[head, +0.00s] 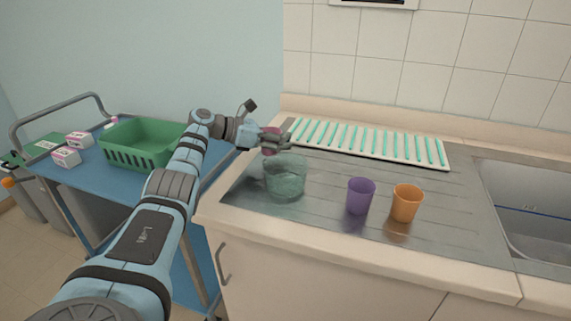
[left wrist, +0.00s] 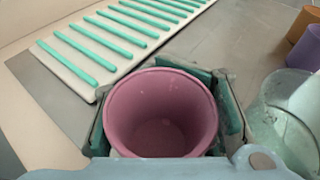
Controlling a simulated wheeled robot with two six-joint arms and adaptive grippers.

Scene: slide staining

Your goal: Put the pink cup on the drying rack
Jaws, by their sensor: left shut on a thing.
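The pink cup (left wrist: 160,112) is held upright between the fingers of my left gripper (left wrist: 165,105), which is shut on it. In the head view the pink cup (head: 270,144) is mostly hidden by my left gripper (head: 272,139), above and behind the glass beaker. The drying rack (head: 370,142) is a white tray with green bars at the back of the counter, to the right of the gripper. In the left wrist view the rack (left wrist: 97,93) lies just beyond the cup, to the upper left. My right gripper is in neither view.
A clear glass beaker (head: 285,178) stands on the steel drainboard below the gripper. A purple cup (head: 360,196) and an orange cup (head: 406,203) stand farther right, before the sink (head: 530,215). A blue cart (head: 120,182) with a green basket (head: 140,148) is at left.

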